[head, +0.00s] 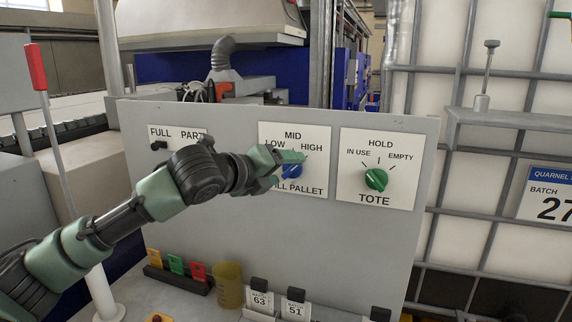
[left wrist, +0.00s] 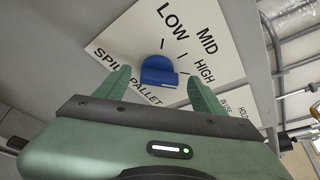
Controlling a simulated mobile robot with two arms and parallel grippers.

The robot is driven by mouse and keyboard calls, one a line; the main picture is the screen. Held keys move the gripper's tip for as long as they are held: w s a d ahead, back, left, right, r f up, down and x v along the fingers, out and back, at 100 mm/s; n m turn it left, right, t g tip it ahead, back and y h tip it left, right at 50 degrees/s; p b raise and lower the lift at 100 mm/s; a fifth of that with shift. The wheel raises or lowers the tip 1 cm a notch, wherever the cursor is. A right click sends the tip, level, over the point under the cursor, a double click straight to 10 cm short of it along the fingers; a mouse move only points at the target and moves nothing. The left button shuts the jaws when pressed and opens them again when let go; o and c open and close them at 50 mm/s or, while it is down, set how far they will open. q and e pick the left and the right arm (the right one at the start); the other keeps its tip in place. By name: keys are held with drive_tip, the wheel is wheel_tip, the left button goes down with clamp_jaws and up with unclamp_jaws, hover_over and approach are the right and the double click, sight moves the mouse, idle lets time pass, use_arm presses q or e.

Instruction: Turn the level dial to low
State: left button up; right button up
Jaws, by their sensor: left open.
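The blue level dial (head: 292,171) sits on a white plate (head: 318,140) marked LOW, MID, HIGH and SPILL PALLET, on the upright grey panel. In the left wrist view the dial (left wrist: 158,72) shows whole, and its pale mark appears to lie on the HIGH side. My left gripper (head: 287,169) is in front of the dial and hides part of it in the head view. It is open, with one finger on each side of the dial in the left wrist view (left wrist: 162,88). Contact cannot be told. My right gripper is not in view.
A green TOTE dial (head: 376,179) is to the right on the same panel. A black switch (head: 159,145) under FULL and PART is to the left. Coloured tags (head: 176,264), a yellowish cup (head: 229,285) and numbered cards (head: 261,300) stand below the panel.

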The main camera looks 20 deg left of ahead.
use_arm(q)
drive_tip(key=shift+w+d+f, duration=0.2)
drive_tip(key=shift+w, duration=0.45)
drive_tip(key=c, duration=1.3)
drive_tip(key=shift+c, duration=0.2)
